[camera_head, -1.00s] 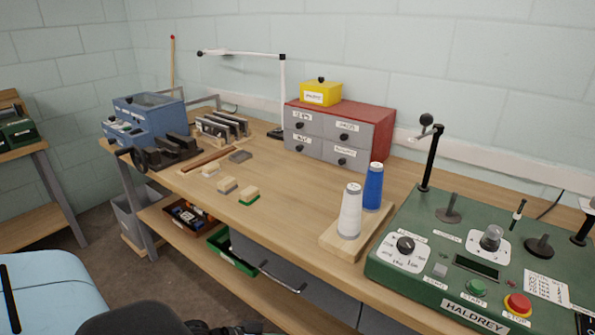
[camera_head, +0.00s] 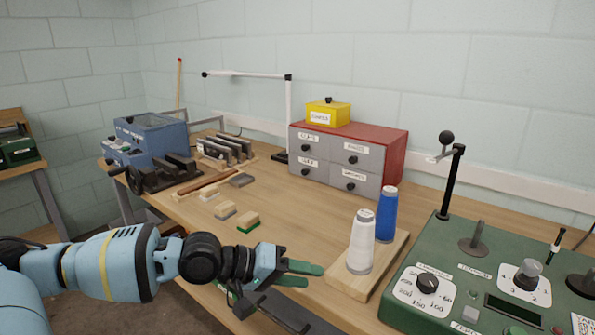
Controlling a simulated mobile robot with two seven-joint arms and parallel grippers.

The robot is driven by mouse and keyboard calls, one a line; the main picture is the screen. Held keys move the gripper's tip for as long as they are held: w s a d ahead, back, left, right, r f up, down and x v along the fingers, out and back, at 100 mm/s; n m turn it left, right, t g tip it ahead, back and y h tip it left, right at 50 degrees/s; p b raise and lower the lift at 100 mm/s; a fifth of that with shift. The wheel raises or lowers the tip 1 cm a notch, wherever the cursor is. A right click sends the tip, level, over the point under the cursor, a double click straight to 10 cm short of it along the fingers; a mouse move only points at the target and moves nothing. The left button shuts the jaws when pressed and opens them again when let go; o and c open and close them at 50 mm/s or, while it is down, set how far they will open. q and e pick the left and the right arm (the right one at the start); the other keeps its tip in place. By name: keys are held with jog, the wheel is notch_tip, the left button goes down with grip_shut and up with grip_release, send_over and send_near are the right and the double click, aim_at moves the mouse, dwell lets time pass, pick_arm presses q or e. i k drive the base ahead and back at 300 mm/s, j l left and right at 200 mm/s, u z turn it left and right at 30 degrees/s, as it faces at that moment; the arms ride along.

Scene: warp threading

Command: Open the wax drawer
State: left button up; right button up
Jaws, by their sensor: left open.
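The small drawer cabinet (camera_head: 397,160) with a red top stands at the back of the bench against the wall. Its grey front has drawers in two rows and two columns, each with a black knob and a white label. All look shut. The labels are too small to read surely, so I cannot tell which is the wax drawer; the lower left drawer (camera_head: 308,170) has a short label. My left gripper (camera_head: 308,275) has green fingers and is open and empty. It is near the bench's front edge, well in front of the cabinet and apart from it. My right gripper is not in view.
Thread cones, white (camera_head: 361,240) and blue (camera_head: 387,214), stand on a wooden board right of my left gripper. A green control panel (camera_head: 465,262) is further right. Small blocks (camera_head: 248,222) lie left. A yellow box (camera_head: 328,113) sits on the cabinet. Bare bench lies before the cabinet.

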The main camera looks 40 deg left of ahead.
aim_at(311, 167)
jog(key=i+j, duration=0.25)
jog(key=j, duration=0.15)
jog(key=i+j, duration=0.25)
jog(key=j, duration=0.2)
jog(key=i+j, duration=0.25)
jog(key=j, duration=0.15)
jog(key=i+j, duration=0.2)
jog(key=j, duration=0.25)
jog(key=i+j, duration=0.25)
jog(key=j, duration=0.15)
